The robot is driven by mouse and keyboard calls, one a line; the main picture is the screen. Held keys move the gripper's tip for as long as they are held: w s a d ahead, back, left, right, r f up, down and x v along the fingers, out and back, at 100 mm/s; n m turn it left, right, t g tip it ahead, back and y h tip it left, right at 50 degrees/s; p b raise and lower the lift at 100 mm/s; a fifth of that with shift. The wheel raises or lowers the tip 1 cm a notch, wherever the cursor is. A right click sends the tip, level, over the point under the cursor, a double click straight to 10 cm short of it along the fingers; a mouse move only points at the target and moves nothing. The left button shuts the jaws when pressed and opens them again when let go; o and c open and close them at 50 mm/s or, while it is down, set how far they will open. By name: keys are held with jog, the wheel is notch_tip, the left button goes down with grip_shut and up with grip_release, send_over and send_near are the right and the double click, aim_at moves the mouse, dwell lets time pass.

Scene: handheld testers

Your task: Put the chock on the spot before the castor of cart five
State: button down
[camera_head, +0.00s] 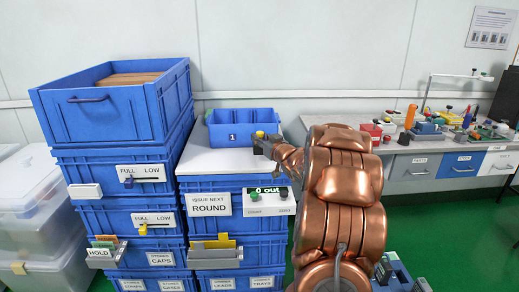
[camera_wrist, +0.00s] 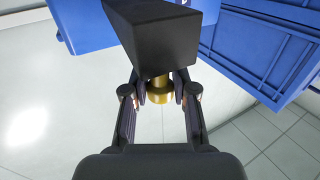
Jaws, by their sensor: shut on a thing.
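My gripper (camera_wrist: 160,92) is shut on a brass-coloured knob (camera_wrist: 160,86) that joins a dark block (camera_wrist: 160,40), apparently the chock. In the head view my gripper (camera_head: 265,143) is at the front right of a blue divided bin (camera_head: 237,134) marked 1, above the white top. A small yellow piece (camera_head: 260,134) shows beside it. The block's far side is hidden. I cannot make out a castor, a cart five or a marked spot in either view.
A white top (camera_head: 215,160) covers blue crates (camera_head: 212,227) with label holders. A taller stack with an open blue crate (camera_head: 110,125) stands left. Clear lidded boxes (camera_head: 35,200) are at far left. A cluttered bench (camera_head: 430,147) stands right. Green floor (camera_head: 475,230) is open at right.

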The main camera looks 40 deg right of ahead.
aim_at(259, 147)
jog(key=shift+w+a, duration=0.1)
jog(key=shift+w, duration=0.1)
jog(key=shift+f+b, duration=0.45)
jog(key=shift+f, duration=1.3)
jog(key=c, duration=0.9)
grip_release()
jog(key=shift+f, duration=0.1)
jog(key=s, duration=0.4)
jog(key=s+a, duration=0.1)
jog(key=s, duration=0.3)
jog(key=s+a+p, duration=0.1)
jog(key=s, duration=0.3)
